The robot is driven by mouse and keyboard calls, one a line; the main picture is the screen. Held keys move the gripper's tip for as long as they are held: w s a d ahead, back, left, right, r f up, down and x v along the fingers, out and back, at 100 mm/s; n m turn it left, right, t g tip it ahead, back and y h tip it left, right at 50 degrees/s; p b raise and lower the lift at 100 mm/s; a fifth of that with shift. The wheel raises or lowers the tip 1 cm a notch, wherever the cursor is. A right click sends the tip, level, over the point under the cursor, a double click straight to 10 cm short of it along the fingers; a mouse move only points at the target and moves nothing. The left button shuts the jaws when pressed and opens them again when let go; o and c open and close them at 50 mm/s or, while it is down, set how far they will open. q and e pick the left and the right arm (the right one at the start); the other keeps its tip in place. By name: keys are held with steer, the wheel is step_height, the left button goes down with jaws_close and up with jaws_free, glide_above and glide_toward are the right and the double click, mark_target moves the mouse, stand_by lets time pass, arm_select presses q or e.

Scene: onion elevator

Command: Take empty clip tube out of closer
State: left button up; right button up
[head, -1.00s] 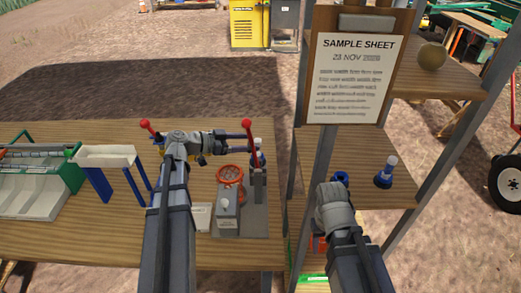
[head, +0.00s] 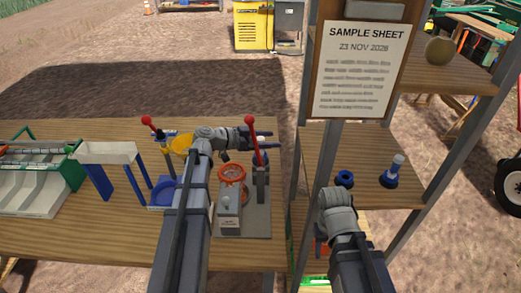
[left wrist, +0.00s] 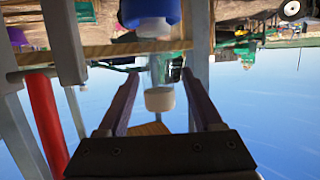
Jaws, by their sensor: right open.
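The closer (head: 258,185) is a grey stand with a red lever (head: 252,142) at the right end of the workbench. My left gripper (head: 264,140) is beside the lever at the closer's top, fingers pointing right. In the left wrist view, which is upside down, its fingers are apart. A clear tube with a white end (left wrist: 160,98) shows between them with gaps on both sides. I cannot tell whether it stands in the closer or beyond. A blue and white part (left wrist: 152,20) shows near it. My right gripper (head: 338,205) is low before the shelf; its fingertips are mostly hidden.
A shelf (head: 360,195) at right holds a blue ring (head: 344,178) and a blue-based tube with a white top (head: 391,176). A grey box with an orange-red ring (head: 231,172) sits left of the closer. A sample sheet (head: 360,65) hangs above.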

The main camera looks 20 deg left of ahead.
mark_target(263, 138)
arm_select(q)
jaws_close()
stand_by(0.3)
steer(key=shift+r, duration=0.1)
steer(key=r+p, duration=0.1)
steer(key=s+a+r+p, duration=0.1)
steer(key=r+p, duration=0.1)
steer(key=shift+s+a+r, duration=0.15)
steer(key=shift+a, duration=0.1)
steer(key=s+a, duration=1)
steer(key=a, duration=0.2)
steer(key=shift+a, duration=0.3)
